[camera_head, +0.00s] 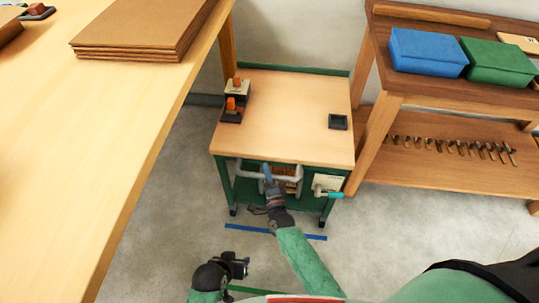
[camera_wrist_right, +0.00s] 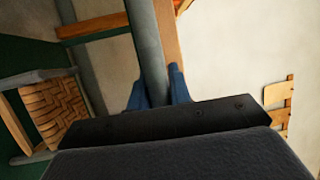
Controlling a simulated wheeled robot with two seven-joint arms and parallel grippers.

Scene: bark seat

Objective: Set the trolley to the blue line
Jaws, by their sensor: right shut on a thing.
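The trolley (camera_head: 290,120) has a pale wooden top and a green frame, and stands between the long table and the shelf unit. A grey handle (camera_head: 240,174) runs along its near side. My right gripper (camera_head: 267,172) is shut on this handle; in the right wrist view the grey bar (camera_wrist_right: 147,50) passes between its blue fingers (camera_wrist_right: 158,90). The blue line (camera_head: 276,232) lies on the floor a little nearer to me than the trolley's near wheels. My left gripper (camera_head: 240,265) is low over the floor, away from the trolley; its jaw opening is unclear.
On the trolley top are a dark holder with orange-topped items (camera_head: 235,102) and a small black tray (camera_head: 338,122). The long table (camera_head: 90,130) borders the left, the shelf unit (camera_head: 440,165) the right. A green line (camera_head: 250,290) shows nearer to me. Floor between the lines is mostly clear.

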